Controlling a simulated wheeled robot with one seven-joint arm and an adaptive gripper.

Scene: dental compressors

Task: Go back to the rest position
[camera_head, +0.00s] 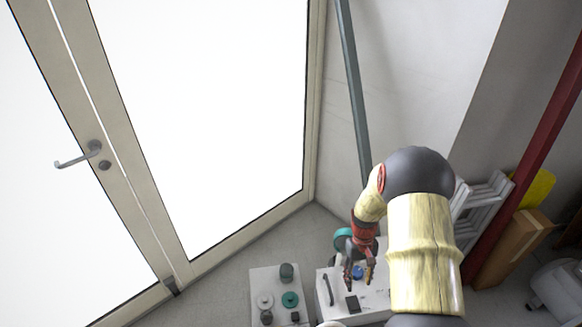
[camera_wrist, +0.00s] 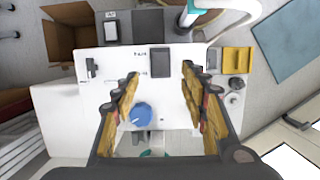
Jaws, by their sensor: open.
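My gripper (camera_head: 359,270) is at the lower middle of the head view, in front of and above a white compressor unit (camera_head: 375,302). In the wrist view my gripper (camera_wrist: 160,90) shows its two yellowish fingers spread apart with nothing between them. The white panel (camera_wrist: 172,92) lies beyond the fingertips. A blue round knob (camera_wrist: 143,115) shows near the left finger, and a dark rectangular part (camera_wrist: 161,63) shows between and beyond the tips. The blue knob also shows in the head view (camera_head: 358,272). I cannot tell the exact gap to the panel.
A smaller white unit (camera_head: 262,283) with green and dark knobs stands at left. White double doors (camera_head: 200,100) fill the left side. A grey post (camera_head: 356,90), a red beam (camera_head: 530,150) and a cardboard box (camera_head: 512,248) are near. The wrist view shows an open brown box (camera_wrist: 62,40).

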